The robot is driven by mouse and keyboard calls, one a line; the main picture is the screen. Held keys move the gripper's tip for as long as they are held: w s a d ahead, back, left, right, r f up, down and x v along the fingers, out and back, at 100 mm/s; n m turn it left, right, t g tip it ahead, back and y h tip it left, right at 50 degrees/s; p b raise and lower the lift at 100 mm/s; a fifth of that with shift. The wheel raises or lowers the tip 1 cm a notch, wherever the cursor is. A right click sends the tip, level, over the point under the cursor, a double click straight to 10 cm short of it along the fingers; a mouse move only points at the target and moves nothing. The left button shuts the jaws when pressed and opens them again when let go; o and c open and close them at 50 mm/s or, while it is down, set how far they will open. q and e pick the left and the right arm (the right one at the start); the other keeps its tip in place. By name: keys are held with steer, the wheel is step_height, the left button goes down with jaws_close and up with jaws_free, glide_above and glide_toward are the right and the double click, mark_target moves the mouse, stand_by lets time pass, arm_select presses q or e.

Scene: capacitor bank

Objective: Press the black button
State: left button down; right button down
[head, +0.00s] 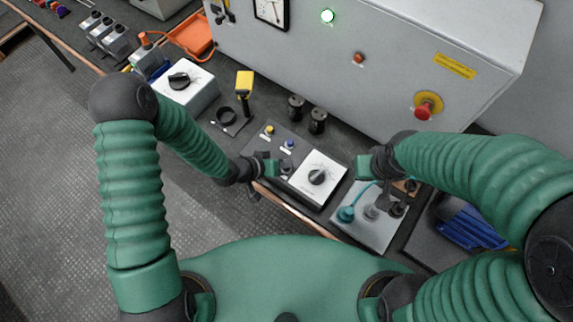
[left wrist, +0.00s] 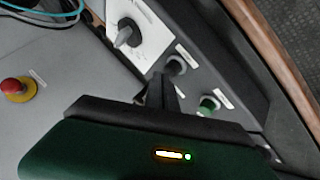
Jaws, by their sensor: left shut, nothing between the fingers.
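The small grey control panel (head: 252,144) lies on the bench, with a yellow button (head: 270,130) and a blue button (head: 290,143) showing in the head view. In the left wrist view a black button (left wrist: 176,65) and a green button (left wrist: 208,105) show beside the white dial box (left wrist: 140,32). My left gripper (head: 283,168) is over the front part of the panel and hides the buttons there. In the left wrist view its shut, empty fingers (left wrist: 162,92) are close beside the black button; contact cannot be told. My right gripper (head: 372,166) is right of the dial box; its fingers are unclear.
The dial box (head: 318,178) stands just right of the panel. A grey plate (head: 366,225) with a teal-cabled plug lies further right. Two black posts (head: 306,114) stand behind. The grey cabinet (head: 380,65) carries a red mushroom button (head: 423,110). The bench's front edge is near.

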arm_select(q)
steer(key=shift+f+b, duration=0.5)
steer(key=shift+f, duration=0.25)
stand_by(0.4)
stand_by(0.4)
steer(key=shift+r+p, duration=1.25)
steer(key=shift+r, duration=0.15)
step_height(320, 180, up, 5)
steer(key=p, duration=0.4)
steer(key=shift+p, duration=0.4)
